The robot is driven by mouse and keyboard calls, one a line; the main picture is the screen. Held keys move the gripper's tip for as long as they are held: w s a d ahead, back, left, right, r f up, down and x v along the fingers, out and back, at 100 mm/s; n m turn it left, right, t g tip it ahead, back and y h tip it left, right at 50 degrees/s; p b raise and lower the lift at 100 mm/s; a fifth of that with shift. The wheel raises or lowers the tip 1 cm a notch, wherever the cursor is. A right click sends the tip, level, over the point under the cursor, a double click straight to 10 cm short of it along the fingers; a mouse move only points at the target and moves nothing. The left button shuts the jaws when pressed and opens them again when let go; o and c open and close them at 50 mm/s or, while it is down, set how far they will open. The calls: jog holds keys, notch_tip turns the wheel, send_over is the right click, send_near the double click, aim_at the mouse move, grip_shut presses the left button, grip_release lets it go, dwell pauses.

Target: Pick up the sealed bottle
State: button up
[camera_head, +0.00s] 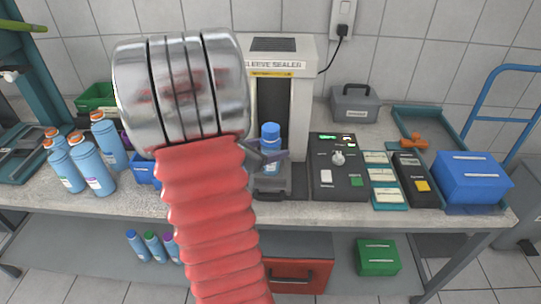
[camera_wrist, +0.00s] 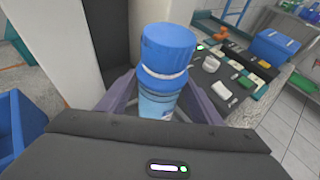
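The sealed bottle (camera_head: 271,139), light blue with a blue cap, stands upright at the front of the sleeve sealer (camera_head: 301,115). In the wrist view the bottle (camera_wrist: 165,75) is upright in the middle, its cap nearest the camera. My gripper (camera_head: 266,152) is at the bottle just below the cap, largely hidden by my arm in the head view. In the wrist view my gripper (camera_wrist: 162,98) has one finger on each side of the bottle. Whether the fingers touch it cannot be told.
Several blue bottles with orange caps (camera_head: 92,165) stand at the bench's left. A control panel (camera_head: 338,165), labelled cards (camera_head: 381,180) and a blue box (camera_head: 472,178) are to the right. A blue bin (camera_wrist: 18,125) is left in the wrist view. The sealer housing rises close behind the bottle.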

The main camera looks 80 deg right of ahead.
aim_at(271, 127)
jog(key=c, duration=1.1)
jog(key=shift+r, duration=0.15)
notch_tip(271, 127, up, 10)
jog(key=shift+f, duration=0.1)
dwell(0.5)
